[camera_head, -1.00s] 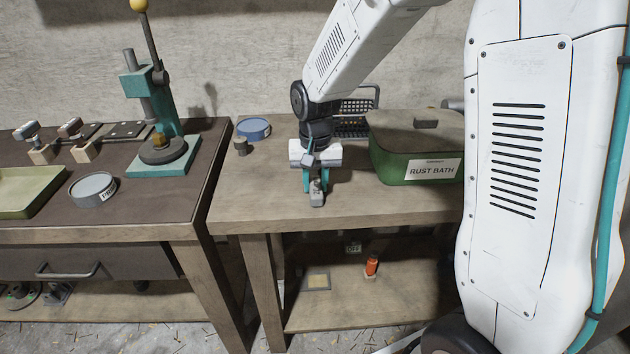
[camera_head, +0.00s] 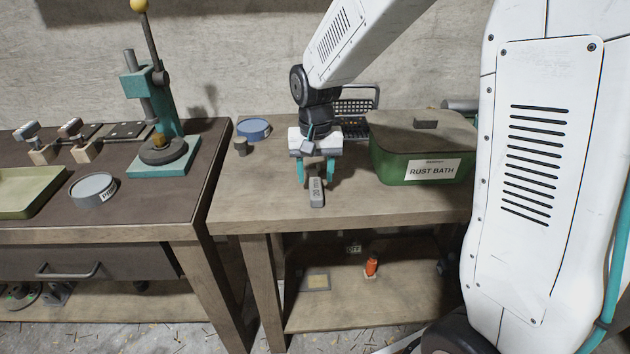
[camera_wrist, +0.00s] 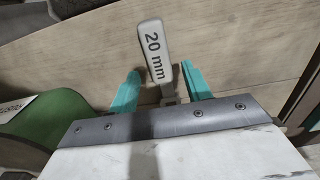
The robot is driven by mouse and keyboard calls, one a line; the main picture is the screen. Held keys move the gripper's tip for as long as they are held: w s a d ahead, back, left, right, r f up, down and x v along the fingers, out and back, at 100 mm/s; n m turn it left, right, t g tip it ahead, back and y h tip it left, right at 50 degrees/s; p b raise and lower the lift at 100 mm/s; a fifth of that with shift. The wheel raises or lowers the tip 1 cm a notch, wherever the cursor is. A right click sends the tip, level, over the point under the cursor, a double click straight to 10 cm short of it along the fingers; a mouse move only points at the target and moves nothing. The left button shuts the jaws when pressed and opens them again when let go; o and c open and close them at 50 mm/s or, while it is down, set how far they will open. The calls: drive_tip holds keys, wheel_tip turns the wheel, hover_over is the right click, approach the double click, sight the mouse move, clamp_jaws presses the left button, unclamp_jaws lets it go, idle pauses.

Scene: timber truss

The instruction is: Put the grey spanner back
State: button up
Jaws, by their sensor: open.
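The grey spanner (camera_head: 317,193), its handle end marked "20 mm", lies on the right wooden bench near the front edge. It also shows in the wrist view (camera_wrist: 154,52), with the handle pointing away from my gripper and its other end hidden at the palm. My gripper (camera_head: 316,180) is open over the spanner, with one teal finger on each side. In the wrist view the fingers (camera_wrist: 158,80) stand apart from the handle, with gaps on both sides.
The green rust bath box (camera_head: 398,163) stands right of my gripper. A black rack (camera_head: 352,128) is behind it. A blue round tin (camera_head: 254,128) and a small dark cylinder (camera_head: 240,146) sit at the bench's back left. The bench top left of my gripper is clear.

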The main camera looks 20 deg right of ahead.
sight(315, 184)
wheel_tip(315, 184, up, 9)
drive_tip(key=s+d+r+n, duration=0.1)
drive_tip(key=s+d+r, duration=0.1)
drive_tip(key=s, duration=1.2)
drive_tip(key=s+d+r+n+t, duration=0.1)
drive_tip(key=s+r+n, duration=0.1)
drive_tip(key=s, duration=1.1)
drive_tip(key=shift+s+d+r+n, duration=0.15)
drive_tip(key=shift+s+d+n, duration=0.15)
drive_tip(key=shift+s+d, duration=0.1)
